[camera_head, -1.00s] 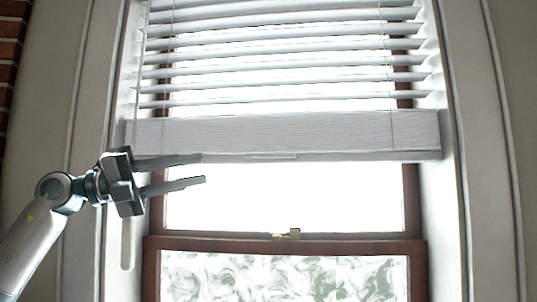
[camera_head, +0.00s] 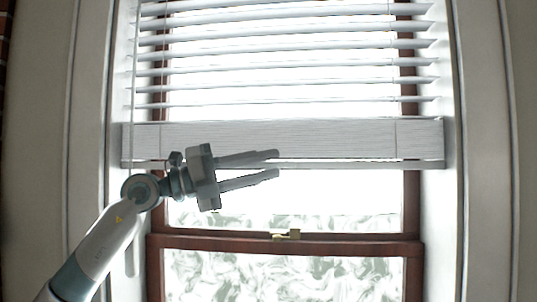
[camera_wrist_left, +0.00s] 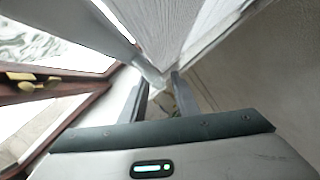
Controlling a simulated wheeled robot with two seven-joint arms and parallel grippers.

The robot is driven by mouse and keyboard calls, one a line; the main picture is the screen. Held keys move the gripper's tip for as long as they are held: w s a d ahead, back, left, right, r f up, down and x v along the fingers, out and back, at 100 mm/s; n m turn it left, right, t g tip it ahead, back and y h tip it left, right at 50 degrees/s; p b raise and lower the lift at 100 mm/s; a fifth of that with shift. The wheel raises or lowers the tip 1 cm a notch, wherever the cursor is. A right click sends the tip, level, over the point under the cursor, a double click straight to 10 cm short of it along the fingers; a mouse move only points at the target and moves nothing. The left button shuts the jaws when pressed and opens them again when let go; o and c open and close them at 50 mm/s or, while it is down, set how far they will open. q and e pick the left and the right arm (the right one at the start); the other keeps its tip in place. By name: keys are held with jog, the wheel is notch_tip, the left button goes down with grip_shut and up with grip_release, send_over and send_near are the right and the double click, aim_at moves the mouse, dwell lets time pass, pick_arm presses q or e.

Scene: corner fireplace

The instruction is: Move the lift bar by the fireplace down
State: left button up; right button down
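The lift bar (camera_head: 340,139) is the wide pale bottom rail of the white window blind. It hangs level across the upper part of the window in the head view. My left gripper (camera_head: 278,164) is at the lower edge of the bar, near its middle. Its upper finger overlaps the bar in the picture and its lower finger is below it. The fingers are apart, and I cannot tell whether they touch the bar. In the left wrist view the gripper (camera_wrist_left: 160,82) has a gap between its fingers, with the blind's pale surface (camera_wrist_left: 170,30) just beyond. My right gripper is out of view.
The blind's slats (camera_head: 290,72) are spread above the bar. Below is open glass, then a brown sash rail (camera_head: 350,247) with a brass latch (camera_head: 287,235). Pale window trim (camera_head: 92,110) stands on both sides. A thin wand hangs at the left.

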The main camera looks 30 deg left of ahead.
pick_arm(q)
jog(key=shift+w+d+r, duration=0.1)
jog(key=shift+w+d, duration=0.25)
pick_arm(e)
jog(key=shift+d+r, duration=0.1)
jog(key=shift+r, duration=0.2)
pick_arm(q)
grip_shut()
